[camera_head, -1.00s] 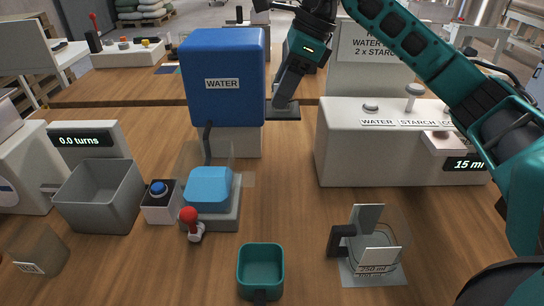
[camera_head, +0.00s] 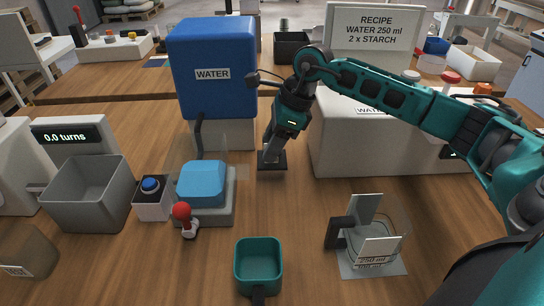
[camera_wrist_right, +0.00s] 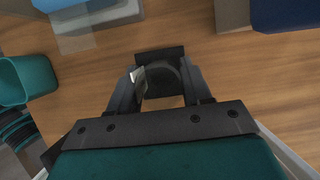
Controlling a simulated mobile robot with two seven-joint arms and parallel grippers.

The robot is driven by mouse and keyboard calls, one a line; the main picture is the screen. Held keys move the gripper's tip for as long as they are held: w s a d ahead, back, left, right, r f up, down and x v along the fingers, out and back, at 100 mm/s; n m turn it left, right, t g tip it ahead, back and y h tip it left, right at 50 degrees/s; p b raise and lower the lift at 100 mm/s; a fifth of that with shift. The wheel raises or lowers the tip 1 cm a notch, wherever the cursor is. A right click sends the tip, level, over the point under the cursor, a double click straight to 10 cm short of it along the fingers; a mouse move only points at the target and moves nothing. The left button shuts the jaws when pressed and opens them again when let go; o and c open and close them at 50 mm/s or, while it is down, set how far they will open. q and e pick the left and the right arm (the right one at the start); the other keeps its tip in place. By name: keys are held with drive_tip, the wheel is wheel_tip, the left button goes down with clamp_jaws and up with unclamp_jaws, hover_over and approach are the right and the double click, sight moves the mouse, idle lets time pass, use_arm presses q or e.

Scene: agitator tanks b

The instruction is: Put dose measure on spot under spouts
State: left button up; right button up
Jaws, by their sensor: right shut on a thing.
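My right gripper (camera_head: 270,152) is shut on a small dark thing with a flat, square black plate (camera_head: 272,160). This may be the dose measure, but its shape is too hidden to be sure. It is low over or on the wooden table, right of the blue water tank. In the right wrist view the right gripper (camera_wrist_right: 163,88) has its fingers on both sides of a round dark part, with the black plate (camera_wrist_right: 160,54) beyond. The white dispenser (camera_head: 345,140) stands right of it. Its spouts and the spot below are hidden by my arm. My left gripper is not in view.
A clear 250 ml jug (camera_head: 372,250) and a teal cup (camera_head: 259,262) stand in front. A blue-topped device (camera_head: 205,185), red-knobbed lever (camera_head: 183,215), grey bin (camera_head: 90,195) and blue water tank (camera_head: 215,70) stand left. Table between cup and dispenser is clear.

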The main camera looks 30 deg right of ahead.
drive_tip(key=shift+f, duration=2.05)
drive_tip(key=shift+f+b, duration=0.25)
drive_tip(key=shift+b, duration=0.05)
drive_tip(key=o, duration=1.1)
drive_tip(key=shift+r, duration=0.1)
drive_tip(key=shift+c, duration=0.2)
